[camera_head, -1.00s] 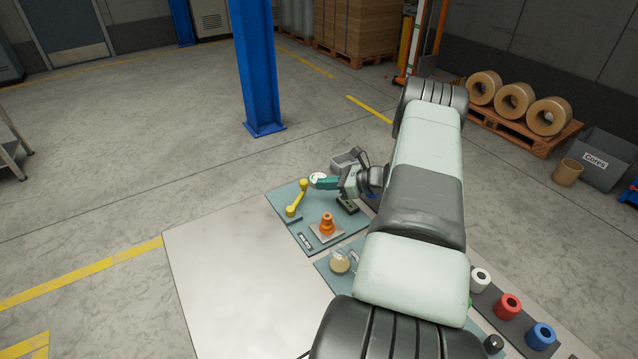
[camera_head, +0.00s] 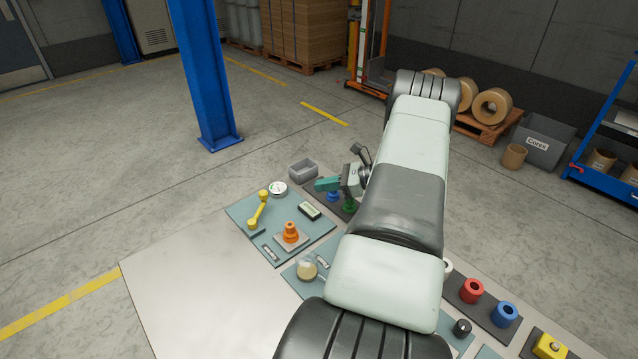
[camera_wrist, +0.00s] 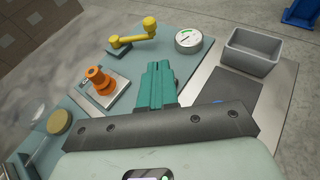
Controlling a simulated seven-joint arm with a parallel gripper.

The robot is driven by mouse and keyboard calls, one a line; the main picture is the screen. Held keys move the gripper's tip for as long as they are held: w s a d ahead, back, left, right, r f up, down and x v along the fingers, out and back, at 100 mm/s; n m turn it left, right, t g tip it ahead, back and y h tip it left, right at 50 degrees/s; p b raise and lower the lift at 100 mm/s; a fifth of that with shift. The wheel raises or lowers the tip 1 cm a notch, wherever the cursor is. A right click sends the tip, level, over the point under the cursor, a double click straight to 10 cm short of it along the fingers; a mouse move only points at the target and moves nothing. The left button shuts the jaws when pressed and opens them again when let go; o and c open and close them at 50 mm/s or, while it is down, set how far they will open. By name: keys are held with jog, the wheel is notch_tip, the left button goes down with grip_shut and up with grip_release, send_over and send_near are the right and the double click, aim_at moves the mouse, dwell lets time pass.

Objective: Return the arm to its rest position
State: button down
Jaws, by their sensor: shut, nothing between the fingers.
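My gripper (camera_head: 326,184) shows in the head view with its green fingers pointing left. My arm crosses the right half of the head view and hides part of the bench.
Near the gripper are a yellow lever (camera_head: 259,208), a round gauge (camera_head: 278,188), an orange knob (camera_head: 291,232) and a grey bin (camera_head: 303,170). Red (camera_head: 471,290) and blue (camera_head: 504,313) knobs stand right of my arm. The bare bench (camera_head: 205,295) at left is clear.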

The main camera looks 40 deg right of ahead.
jog(key=w+a+r+n+g, duration=0.2)
jog(key=a+r+n+g, duration=0.15)
jog(key=a+r, duration=0.25)
jog(key=w+a+r+n+g, duration=0.2)
jog(key=a+r+n, duration=0.2)
jog(key=a+r, duration=0.2)
jog(key=s+a+r+n+g+h, duration=0.2)
jog(key=a+r+n, duration=0.2)
jog(key=a+r, duration=0.25)
jog(key=s+a+r+n+g+h, duration=0.1)
jog(key=s+a+r+n+g, duration=0.15)
jog(key=a+r+n, duration=0.45)
jog(key=s+a+r+n+t+h, duration=0.2)
jog(key=s+a+r+n+h, duration=0.45)
jog(key=s+a, duration=0.5)
jog(key=s+r+n+t, duration=0.2)
jog(key=s+r+n, duration=0.1)
jog(key=s, duration=0.7)
jog(key=shift+s+d+r+n+t+y, duration=0.2)
jog(key=shift+d+r+n+t+y, duration=0.15)
jog(key=shift+r, duration=0.25)
